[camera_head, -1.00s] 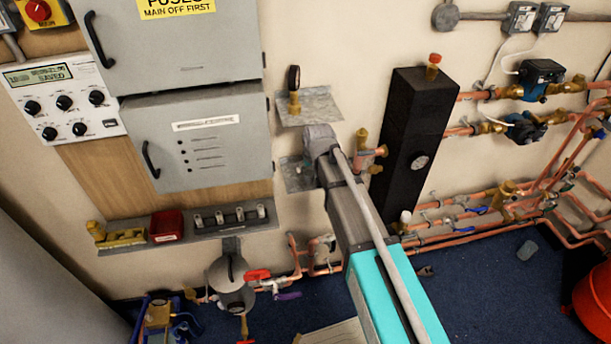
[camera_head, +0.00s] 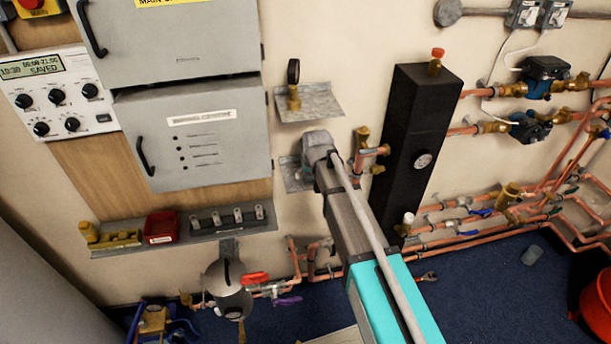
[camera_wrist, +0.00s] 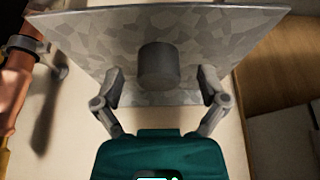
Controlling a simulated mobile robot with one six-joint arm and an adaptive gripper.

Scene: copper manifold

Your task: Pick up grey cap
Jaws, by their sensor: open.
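The grey cap (camera_wrist: 159,66) is a short, dark grey cylinder on a mottled metal shelf (camera_wrist: 95,45) in the wrist view. My gripper (camera_wrist: 161,82) is open, with one finger on each side of the cap and a visible gap to it on both sides. The fingertips reach about the near side of the cap. In the head view, the lower metal shelf (camera_head: 290,178) shows beside the end of my arm. The arm hides most of my gripper there, and I cannot make out the cap.
A copper and brass fitting (camera_head: 370,152) and a black column (camera_head: 420,130) stand close on the right. A grey cabinet (camera_head: 195,150) is on the left. A copper pipe (camera_wrist: 18,85) shows at the wrist view's left.

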